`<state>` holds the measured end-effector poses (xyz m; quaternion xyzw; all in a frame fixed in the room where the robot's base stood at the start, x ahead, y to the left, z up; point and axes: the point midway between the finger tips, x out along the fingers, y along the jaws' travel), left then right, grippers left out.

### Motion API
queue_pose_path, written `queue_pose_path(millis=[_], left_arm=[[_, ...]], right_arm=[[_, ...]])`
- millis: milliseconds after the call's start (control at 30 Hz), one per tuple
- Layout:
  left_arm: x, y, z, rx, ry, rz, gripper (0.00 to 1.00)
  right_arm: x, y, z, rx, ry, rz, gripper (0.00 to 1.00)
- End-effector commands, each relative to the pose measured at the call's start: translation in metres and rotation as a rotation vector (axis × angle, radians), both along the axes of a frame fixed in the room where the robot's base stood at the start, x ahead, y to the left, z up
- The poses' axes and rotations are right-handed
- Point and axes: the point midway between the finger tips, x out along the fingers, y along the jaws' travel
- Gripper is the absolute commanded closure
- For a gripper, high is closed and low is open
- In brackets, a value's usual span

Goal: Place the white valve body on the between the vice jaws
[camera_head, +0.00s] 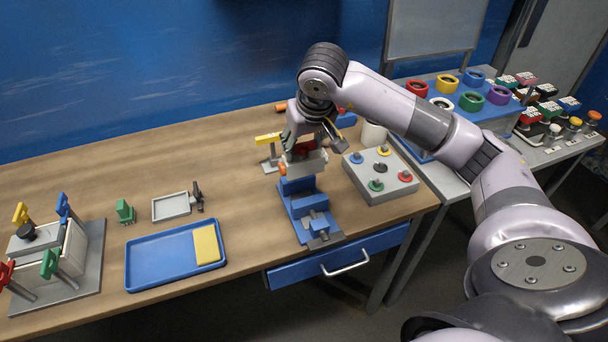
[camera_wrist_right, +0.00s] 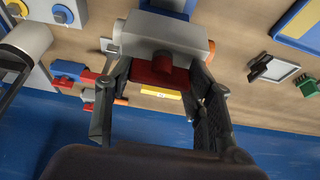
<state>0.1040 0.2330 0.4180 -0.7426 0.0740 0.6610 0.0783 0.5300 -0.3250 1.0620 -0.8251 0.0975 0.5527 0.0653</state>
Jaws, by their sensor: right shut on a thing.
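The white valve body (camera_head: 308,164), a block with a red part on top and an orange part at its left end, is at the far end of the blue vice (camera_head: 311,212). My right gripper (camera_head: 304,143) is above it and shut on it. In the right wrist view the valve body (camera_wrist_right: 165,35) shows beyond the fingertips of my right gripper (camera_wrist_right: 158,75), with its red cylinder toward me. The vice (camera_wrist_right: 168,6) shows partly behind it. The valve body hides the jaws, so I cannot tell whether it is between them or just above. My left gripper is not in view.
A grey box with coloured knobs (camera_head: 380,176) stands close right of the vice. A yellow-topped stand (camera_head: 268,140) is just behind it on the left. A blue tray (camera_head: 150,277) with a yellow block lies to the left, with bare tabletop between.

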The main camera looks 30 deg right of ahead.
Motion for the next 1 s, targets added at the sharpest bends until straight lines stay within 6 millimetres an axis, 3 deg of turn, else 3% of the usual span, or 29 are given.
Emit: queue_pose_path(millis=[100,300,600,1000], left_arm=[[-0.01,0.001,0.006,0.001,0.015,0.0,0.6],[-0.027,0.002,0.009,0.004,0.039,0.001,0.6],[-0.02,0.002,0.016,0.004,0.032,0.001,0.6],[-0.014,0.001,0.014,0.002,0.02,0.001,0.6]], right_arm=[[-0.001,0.0,-0.029,0.001,0.006,0.0,1.0],[0.0,0.0,-0.057,0.001,0.0,0.0,1.0],[0.0,0.0,-0.092,0.001,0.002,0.001,1.0],[0.0,0.0,-0.101,-0.001,-0.002,0.001,1.0]])
